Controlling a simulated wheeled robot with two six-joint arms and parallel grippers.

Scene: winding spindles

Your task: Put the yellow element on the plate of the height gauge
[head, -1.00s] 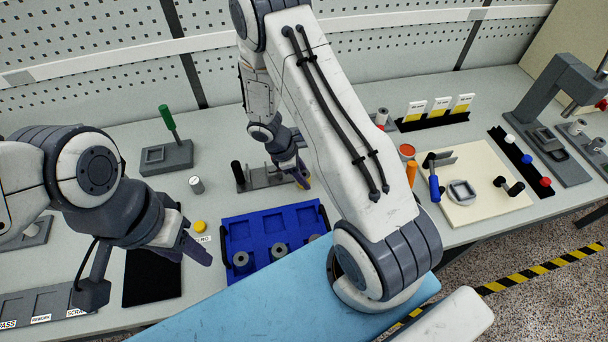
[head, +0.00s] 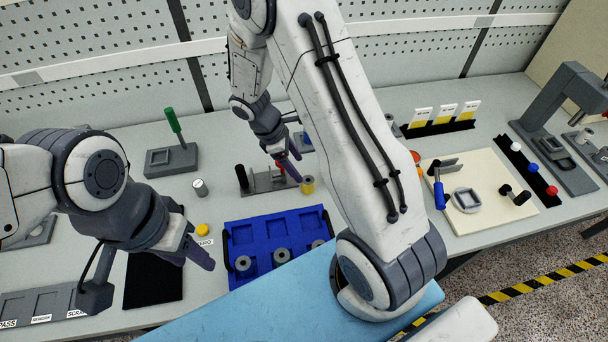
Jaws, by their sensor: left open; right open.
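The yellow element (head: 308,185), a small spool with a grey top, stands just right of a low grey fixture (head: 262,184) with a black post. I cannot tell whether it rests on that fixture's edge or the table. My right gripper (head: 292,167) is open, above and slightly left of the yellow element, apparently not holding it. A grey stand with an overhanging arm (head: 578,88) is at the far right; I cannot tell surely which fixture is the height gauge. My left gripper (head: 197,250) is open and empty, left of the blue tray (head: 268,221).
A green-handled fixture (head: 172,158) stands behind left. My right arm hides the table's middle. A cream board (head: 465,225) with a blue-handled clamp lies right.

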